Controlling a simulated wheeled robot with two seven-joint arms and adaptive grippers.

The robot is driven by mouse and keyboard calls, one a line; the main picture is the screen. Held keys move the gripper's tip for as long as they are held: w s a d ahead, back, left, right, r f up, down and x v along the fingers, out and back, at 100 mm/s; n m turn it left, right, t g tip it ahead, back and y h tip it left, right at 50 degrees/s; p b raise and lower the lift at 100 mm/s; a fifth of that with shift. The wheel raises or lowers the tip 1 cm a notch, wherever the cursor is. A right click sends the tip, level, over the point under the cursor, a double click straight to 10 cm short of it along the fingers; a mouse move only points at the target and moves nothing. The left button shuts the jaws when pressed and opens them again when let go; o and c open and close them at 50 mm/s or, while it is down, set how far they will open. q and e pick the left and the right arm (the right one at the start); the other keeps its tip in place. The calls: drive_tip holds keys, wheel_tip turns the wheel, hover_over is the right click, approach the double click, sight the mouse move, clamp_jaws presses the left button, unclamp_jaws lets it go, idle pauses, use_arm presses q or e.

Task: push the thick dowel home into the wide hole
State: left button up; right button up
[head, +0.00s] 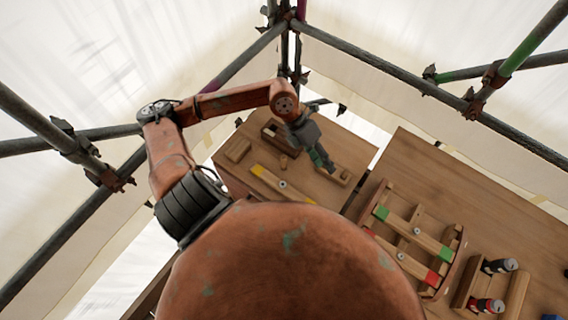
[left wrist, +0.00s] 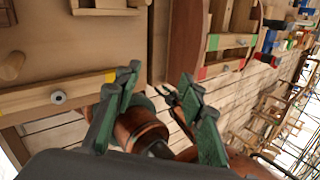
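A short wooden dowel (head: 284,162) stands on the table left of the gripper; a dowel (left wrist: 12,65) also shows at the left edge of the left wrist view. I cannot tell its thickness against others. No wide hole can be made out. A dark pincer shape in the left wrist view may be my right gripper; its state is unclear.
A wooden bar (head: 275,180) with a yellow end and a metal bolt lies at the table's front. A wooden box (head: 280,137) and small block (head: 237,150) stand behind. A gap separates the right table, which bears a frame (head: 440,252) and cans (head: 500,265).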

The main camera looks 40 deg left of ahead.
sight(283, 157)
use_arm(q)
drive_tip(key=a+f+y, duration=0.2)
drive_tip(key=a+f, duration=0.1)
drive_tip(key=a, duration=0.2)
drive_tip(key=a+f+y, duration=0.2)
drive_tip(key=a, duration=0.3)
drive_tip(key=s+a+f+g+y, duration=0.1)
drive_tip(key=a+f+y, duration=0.2)
drive_tip(key=a, duration=0.2)
drive_tip(key=shift+a+f+m+b, duration=0.25)
drive_tip(key=shift+f+m+b, duration=0.05)
drive_tip(key=shift+b, duration=0.05)
drive_tip(key=shift+s+f, duration=0.1)
drive_tip(key=shift+f, duration=0.75)
drive_tip(key=f, duration=0.2)
drive_tip(key=f+p, duration=0.1)
drive_tip(key=f, duration=0.2)
drive_tip(key=shift+s+d+f, duration=0.1)
drive_tip(key=shift+s+f, duration=0.2)
drive_tip(key=shift+f, duration=0.1)
clamp_jaws()
